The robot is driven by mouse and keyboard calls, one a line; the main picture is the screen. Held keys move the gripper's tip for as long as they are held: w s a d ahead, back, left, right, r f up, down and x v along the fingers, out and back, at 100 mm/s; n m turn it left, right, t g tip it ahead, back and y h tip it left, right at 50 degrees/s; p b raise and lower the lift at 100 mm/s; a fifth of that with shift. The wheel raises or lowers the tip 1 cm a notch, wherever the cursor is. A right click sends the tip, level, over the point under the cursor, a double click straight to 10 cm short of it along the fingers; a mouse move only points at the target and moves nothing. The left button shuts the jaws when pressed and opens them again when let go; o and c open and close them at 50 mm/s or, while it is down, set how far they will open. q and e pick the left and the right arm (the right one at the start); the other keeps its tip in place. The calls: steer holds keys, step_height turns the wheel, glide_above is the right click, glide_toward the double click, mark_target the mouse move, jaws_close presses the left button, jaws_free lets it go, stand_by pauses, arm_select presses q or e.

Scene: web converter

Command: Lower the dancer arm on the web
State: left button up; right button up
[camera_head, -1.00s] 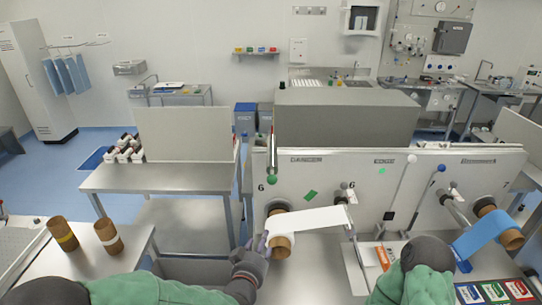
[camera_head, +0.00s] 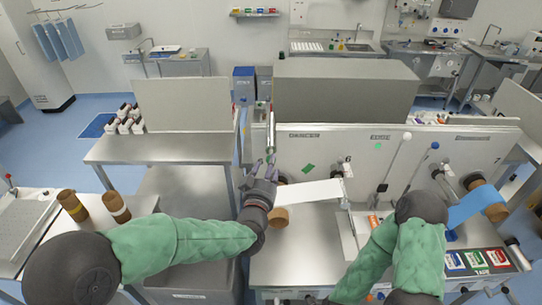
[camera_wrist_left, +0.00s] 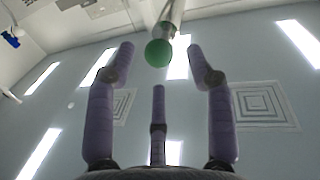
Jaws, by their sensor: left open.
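The dancer arm (camera_head: 271,122) is a slim metallic rod in front of the grey panel marked "DANCER". In the left wrist view, it comes down from the top and ends in a green ball (camera_wrist_left: 158,53). My left gripper (camera_head: 266,167) is just below the rod's lower end, fingers pointing up. In the left wrist view, its purple fingers (camera_wrist_left: 160,62) are spread, with the ball between the tips in the picture; I see no contact. The white web (camera_head: 310,193) runs right from a brown-cored roll (camera_head: 279,216). My right gripper is not visible.
A steel table (camera_head: 160,150) stands left of the panel. Brown rolls (camera_head: 72,205) stand at the front left. A white-knobbed lever (camera_head: 406,137), a blue-knobbed lever (camera_head: 434,146) and a blue web (camera_head: 475,208) are on the right.

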arm_select(q)
steer(key=shift+w+d+p, duration=0.25)
steer(key=shift+w, duration=0.85)
steer(key=shift+w+d+p, duration=0.2)
steer(key=shift+w+p, duration=0.05)
steer(key=shift+w, duration=0.8)
steer(key=shift+r, duration=0.1)
jaws_close()
